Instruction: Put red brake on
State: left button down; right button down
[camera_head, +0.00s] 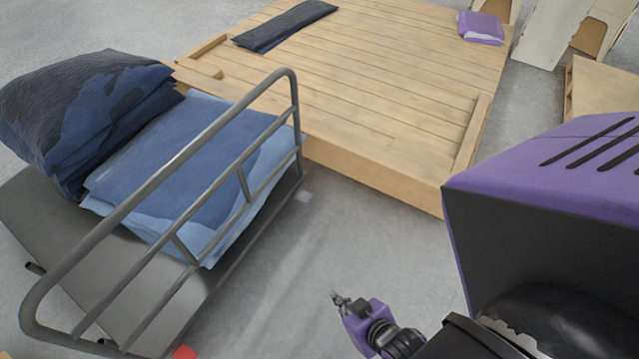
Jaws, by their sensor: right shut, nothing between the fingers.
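A small red part (184,352), likely the brake, shows at the bottom edge below the grey cart (45,225); most of it is cut off by the frame. The cart has a grey tubular rail (150,200) along its side. My right gripper (338,298) is shut and empty, low in the picture, to the right of the cart and of the red part. It is apart from the red part in the picture and touches nothing that I can see. My left gripper is not in view.
Folded blue cloths (185,165) and a dark blue pile (85,105) lie on the cart. A wooden platform (375,165) stands behind, with a dark cloth (285,25) and a purple bundle (481,28) on it. Grey floor (340,235) between cart and gripper is clear.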

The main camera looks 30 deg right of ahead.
aim_at(302, 196)
jog(key=i+l, duration=0.1)
jog(key=l, duration=0.5)
jog(key=i+l+u, duration=0.15)
jog(key=l, duration=0.45)
jog(key=i+l, duration=0.1)
jog(key=l, duration=0.55)
jog(key=u, duration=0.05)
